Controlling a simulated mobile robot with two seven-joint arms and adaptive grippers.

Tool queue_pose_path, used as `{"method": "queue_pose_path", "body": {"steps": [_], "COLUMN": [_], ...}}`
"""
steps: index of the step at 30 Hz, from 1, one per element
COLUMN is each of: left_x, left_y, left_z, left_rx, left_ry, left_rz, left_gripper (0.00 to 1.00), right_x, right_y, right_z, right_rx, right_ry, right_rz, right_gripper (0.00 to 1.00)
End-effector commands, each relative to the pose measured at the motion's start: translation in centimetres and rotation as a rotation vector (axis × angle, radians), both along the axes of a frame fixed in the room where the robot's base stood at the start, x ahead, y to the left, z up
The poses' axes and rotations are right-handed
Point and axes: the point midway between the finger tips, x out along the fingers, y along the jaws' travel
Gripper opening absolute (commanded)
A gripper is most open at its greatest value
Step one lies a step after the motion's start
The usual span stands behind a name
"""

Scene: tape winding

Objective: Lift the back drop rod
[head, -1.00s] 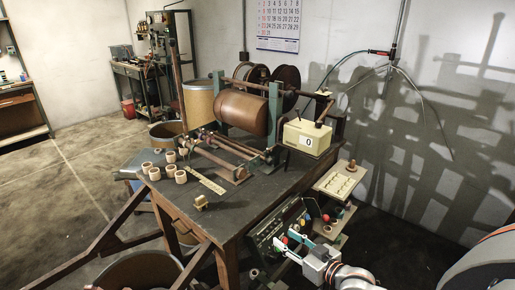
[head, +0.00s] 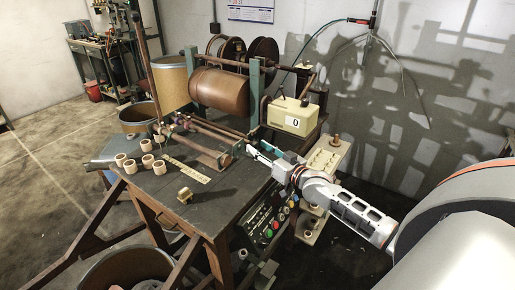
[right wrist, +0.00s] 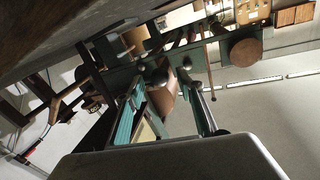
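The winding machine has a large brown roller (head: 219,94) in a green frame. Several long thin rods (head: 213,133) run side by side low in front of it, above the table. I cannot tell for sure which one is the back drop rod. My right gripper (head: 253,152) is at the right end of these rods, beside the green upright, and its fingers point left. In the right wrist view its two fingers (right wrist: 162,82) stand apart, with machine parts beyond them. No rod is clearly held between them. My left gripper is not in view.
A cream counter box reading 0 (head: 291,117) stands just behind my right gripper. Small pale rings (head: 147,145), a brass block (head: 184,195) and a flat yellowish strip (head: 188,171) lie on the dark table (head: 225,200). A button panel (head: 268,222) is on its front side.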

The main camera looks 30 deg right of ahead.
Motion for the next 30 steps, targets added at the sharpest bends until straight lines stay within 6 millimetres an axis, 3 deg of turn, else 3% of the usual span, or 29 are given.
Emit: {"method": "queue_pose_path", "body": {"steps": [6, 14, 18, 30], "left_x": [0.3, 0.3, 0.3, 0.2], "left_y": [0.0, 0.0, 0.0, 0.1], "left_z": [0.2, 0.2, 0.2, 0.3], "left_rx": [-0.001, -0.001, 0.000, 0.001], "left_ry": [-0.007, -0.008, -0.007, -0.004], "left_rz": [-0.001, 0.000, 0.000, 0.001], "left_gripper": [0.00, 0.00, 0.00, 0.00], "right_x": [1.1, 1.2, 1.1, 2.1], "right_y": [0.2, 0.2, 0.2, 0.2], "right_z": [0.0, 0.0, 0.0, 1.0], "right_rx": [0.000, 0.000, 0.000, 0.000], "right_ry": [0.000, 0.001, 0.001, -0.002], "right_rz": [0.000, 0.000, 0.000, 0.001], "right_gripper": [0.37, 0.37, 0.01, 0.00]}}
